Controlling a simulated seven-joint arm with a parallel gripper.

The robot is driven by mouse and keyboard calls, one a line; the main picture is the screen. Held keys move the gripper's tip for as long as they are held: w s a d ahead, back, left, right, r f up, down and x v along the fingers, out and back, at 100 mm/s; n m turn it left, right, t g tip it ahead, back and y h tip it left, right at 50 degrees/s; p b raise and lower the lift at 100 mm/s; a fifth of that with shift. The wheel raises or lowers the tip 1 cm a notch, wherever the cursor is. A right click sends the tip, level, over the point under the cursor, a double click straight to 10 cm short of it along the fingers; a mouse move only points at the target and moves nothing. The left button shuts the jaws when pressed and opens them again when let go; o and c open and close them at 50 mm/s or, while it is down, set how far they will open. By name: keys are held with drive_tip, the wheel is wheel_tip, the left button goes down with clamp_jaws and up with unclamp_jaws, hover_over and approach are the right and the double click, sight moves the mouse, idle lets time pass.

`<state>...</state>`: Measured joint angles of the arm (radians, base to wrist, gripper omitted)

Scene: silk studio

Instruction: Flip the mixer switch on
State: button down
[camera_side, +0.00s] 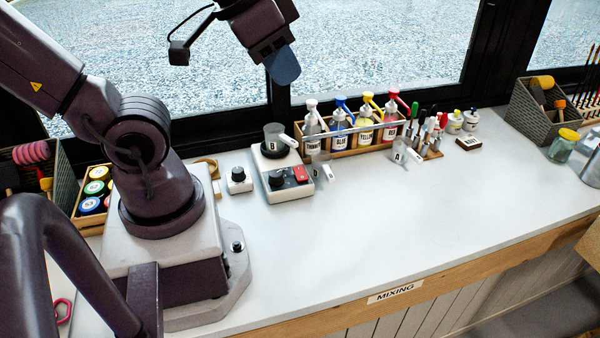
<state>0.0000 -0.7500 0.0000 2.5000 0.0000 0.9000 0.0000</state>
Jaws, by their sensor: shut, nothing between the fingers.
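The mixer (289,195) is a white box on the counter, right of my arm's base. A red switch (301,174) and a black knob (277,180) are on its front top. I cannot tell the switch's position at this size. A clear cup marked B (272,142) stands on the dark round plate at the mixer's back. My gripper (284,68) is high above and behind the mixer, against the window. Its blue fingers are shut and empty, well apart from the mixer.
A small white box with a black knob (238,179) stands left of the mixer. A wooden rack (352,141) of pump bottles stands behind right. A clear cup marked A (402,155) and a marker stand (430,152) are farther right. The front counter (400,225) is clear.

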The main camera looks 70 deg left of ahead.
drive_tip(key=n+g, duration=0.2)
drive_tip(key=g, duration=0.5)
hover_over(298, 167)
drive_tip(key=s+d, duration=0.1)
drive_tip(key=s, duration=0.1)
drive_tip(key=shift+h, duration=0.3)
drive_tip(key=f, duration=2.4)
drive_tip(key=shift+s+d+f, duration=0.15)
drive_tip(key=shift+d+f, duration=0.05)
drive_tip(key=shift+f, duration=0.15)
drive_tip(key=shift+w+a+f+m+t, duration=0.15)
drive_tip(key=shift+w+a+m+t, duration=0.25)
drive_tip(key=shift+w, duration=0.15)
drive_tip(key=shift+w+a+f+m+t, duration=0.15)
drive_tip(key=shift+w+a+m+t, duration=0.2)
drive_tip(key=shift+w, duration=0.2)
drive_tip(key=shift+f+m, duration=0.25)
drive_tip(key=shift+f, duration=1.75)
